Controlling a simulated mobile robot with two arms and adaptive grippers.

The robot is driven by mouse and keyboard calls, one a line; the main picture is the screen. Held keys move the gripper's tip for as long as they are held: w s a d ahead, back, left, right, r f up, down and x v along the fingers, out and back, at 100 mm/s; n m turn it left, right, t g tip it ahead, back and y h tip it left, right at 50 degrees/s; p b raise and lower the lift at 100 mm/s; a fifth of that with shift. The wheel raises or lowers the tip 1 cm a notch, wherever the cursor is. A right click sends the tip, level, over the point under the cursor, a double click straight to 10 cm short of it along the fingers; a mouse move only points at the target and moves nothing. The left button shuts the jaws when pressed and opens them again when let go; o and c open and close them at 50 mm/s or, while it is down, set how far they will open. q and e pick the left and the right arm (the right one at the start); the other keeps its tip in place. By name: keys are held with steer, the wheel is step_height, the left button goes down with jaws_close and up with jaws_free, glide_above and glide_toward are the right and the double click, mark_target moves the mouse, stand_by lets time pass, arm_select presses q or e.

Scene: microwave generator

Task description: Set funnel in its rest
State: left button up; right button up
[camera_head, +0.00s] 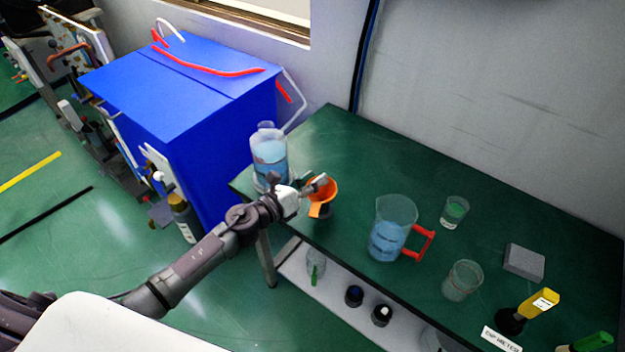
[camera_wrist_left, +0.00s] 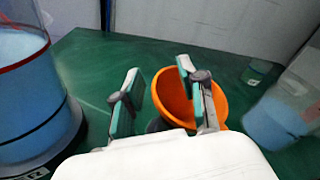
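The orange funnel (camera_head: 323,196) is near the left front edge of the green table, wide mouth up. A dark piece (camera_head: 325,212) shows beneath it, likely its rest; how the two meet is mostly hidden. My left gripper (camera_head: 317,184) is at the funnel's rim. In the left wrist view, the gripper (camera_wrist_left: 158,72) is open. The funnel's (camera_wrist_left: 217,105) near rim lies between the fingers, with the right finger over its mouth and a gap beside the left finger. A dark base (camera_wrist_left: 156,125) shows partly below the funnel. My right gripper is not in view.
A vessel of blue liquid (camera_head: 269,158) stands close behind the gripper. A red-handled jug (camera_head: 391,230), beakers (camera_head: 455,211), a grey block (camera_head: 524,262) and a yellow-topped item (camera_head: 539,303) stand to the right. A blue box (camera_head: 180,85) is left of the table.

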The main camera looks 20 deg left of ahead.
arm_select(q)
steer(key=shift+s+a, duration=0.2)
steer(key=shift+s, duration=0.15)
steer(key=v, duration=1.1)
